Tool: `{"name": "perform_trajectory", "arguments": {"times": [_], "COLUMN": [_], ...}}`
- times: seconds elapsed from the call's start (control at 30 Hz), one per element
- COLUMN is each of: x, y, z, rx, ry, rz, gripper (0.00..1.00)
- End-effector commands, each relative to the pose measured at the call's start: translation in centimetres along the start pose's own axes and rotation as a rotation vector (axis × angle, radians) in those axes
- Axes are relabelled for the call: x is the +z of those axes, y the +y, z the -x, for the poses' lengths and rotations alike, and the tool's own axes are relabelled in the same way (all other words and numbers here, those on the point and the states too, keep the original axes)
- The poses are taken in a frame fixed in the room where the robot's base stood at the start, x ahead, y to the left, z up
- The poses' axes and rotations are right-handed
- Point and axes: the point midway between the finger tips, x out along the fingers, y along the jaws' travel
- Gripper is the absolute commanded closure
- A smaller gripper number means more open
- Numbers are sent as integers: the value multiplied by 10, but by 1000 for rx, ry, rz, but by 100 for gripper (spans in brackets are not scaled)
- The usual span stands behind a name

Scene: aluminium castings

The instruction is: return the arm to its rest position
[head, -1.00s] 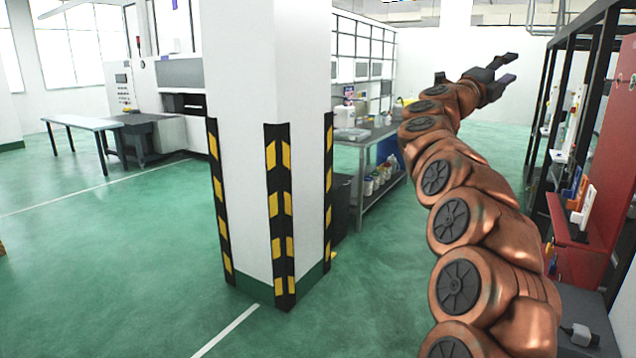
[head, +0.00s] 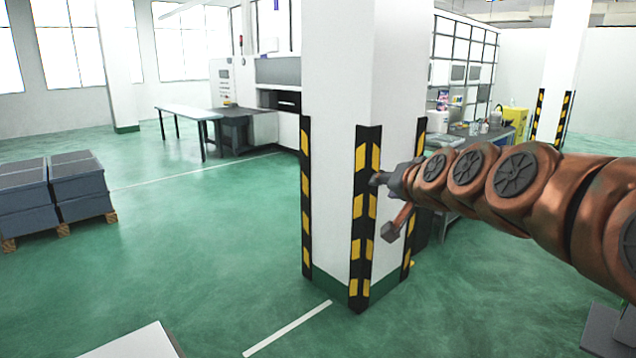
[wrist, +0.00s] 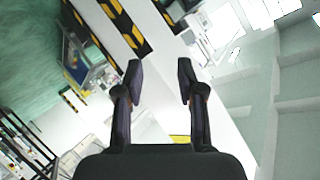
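My copper-coloured arm (head: 525,185) reaches in from the right edge of the head view and stretches leftward, roughly level. My gripper (head: 382,206) is at its left end, in front of the white pillar as seen from the head. Its fingers are spread apart. In the wrist view my gripper (wrist: 159,75) shows two dark fingers with a clear gap and nothing held between them. I cannot tell how far the fingers are from the pillar.
A white pillar (head: 340,100) with black-and-yellow guards stands in the middle. A workbench (head: 490,135) is behind my arm. Grey stacked boxes (head: 80,190) on pallets stand left, with a table (head: 185,112) farther back. Green floor (head: 200,240) is open left of the pillar.

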Motion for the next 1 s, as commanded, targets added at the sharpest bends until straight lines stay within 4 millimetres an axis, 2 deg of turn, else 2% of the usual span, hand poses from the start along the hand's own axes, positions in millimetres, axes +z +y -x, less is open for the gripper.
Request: {"name": "perform_trajectory", "arguments": {"times": [0.03, 0.2, 0.37, 0.5, 0.63, 0.8, 0.9, 1.0], "x": [29, 124, 202, 262, 308, 346, 359, 364], "y": [5, 34, 71, 108, 140, 172, 182, 187], "z": [8, 40, 86, 138, 192, 254, 279, 290], "rx": [21, 107, 203, 298, 387, 489, 525, 542], "ry": [-75, -333, -567, -767, -944, -1126, -1196, -1225], "rz": [33, 135, 208, 258, 285, 298, 296, 297], "gripper": [61, 61, 61, 61, 61, 61, 61, 61]}}
